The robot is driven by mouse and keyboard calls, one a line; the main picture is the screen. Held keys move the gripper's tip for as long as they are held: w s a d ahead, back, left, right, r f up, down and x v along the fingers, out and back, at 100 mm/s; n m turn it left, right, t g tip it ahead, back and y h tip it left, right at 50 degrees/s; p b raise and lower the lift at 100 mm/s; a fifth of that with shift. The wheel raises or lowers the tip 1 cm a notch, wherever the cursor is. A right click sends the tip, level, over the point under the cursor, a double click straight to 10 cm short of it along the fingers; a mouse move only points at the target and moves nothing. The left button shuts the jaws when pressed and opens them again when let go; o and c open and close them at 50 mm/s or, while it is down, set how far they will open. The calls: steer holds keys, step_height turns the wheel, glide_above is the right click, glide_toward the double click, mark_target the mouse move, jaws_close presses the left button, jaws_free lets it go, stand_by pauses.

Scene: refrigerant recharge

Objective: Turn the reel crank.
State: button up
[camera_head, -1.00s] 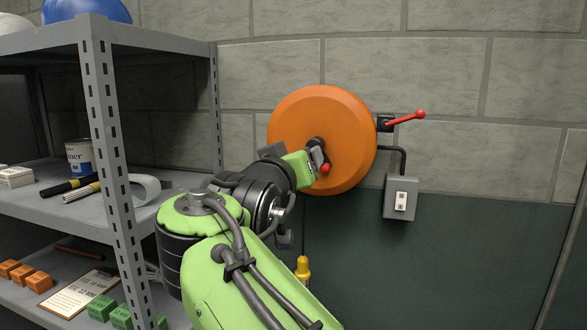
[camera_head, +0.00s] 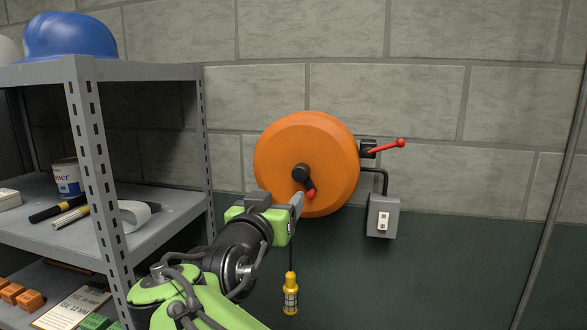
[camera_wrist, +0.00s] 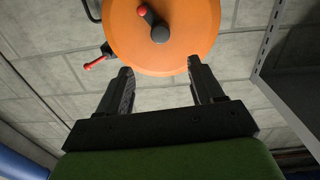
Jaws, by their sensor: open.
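The orange reel (camera_head: 330,150) is mounted on the block wall. At its centre is a black crank (camera_head: 303,178) with a red knob (camera_head: 311,195) pointing down and slightly right. My gripper (camera_head: 297,205) is just below and left of the knob in the head view, apparently apart from it. In the wrist view my gripper (camera_wrist: 160,82) shows two separated black fingers with nothing between them. The reel (camera_wrist: 185,45) lies beyond the fingertips there, with the crank's red knob (camera_wrist: 142,11) near the top edge.
A red-handled lever (camera_head: 385,146) sticks out right of the reel. A grey switch box (camera_head: 382,216) is below it. A yellow cord end (camera_head: 290,293) hangs under the reel. A grey metal shelf (camera_head: 90,150) with a blue helmet (camera_head: 70,36) stands at left.

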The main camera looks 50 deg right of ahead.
mark_target(299, 176)
steer(key=p+x, duration=0.3)
steer(key=x, duration=1.1)
steer(key=shift+a+p, duration=0.1)
steer(key=shift+p, duration=0.3)
steer(key=shift+a, duration=0.1)
steer(key=shift+c, duration=0.4)
steer(key=c, duration=1)
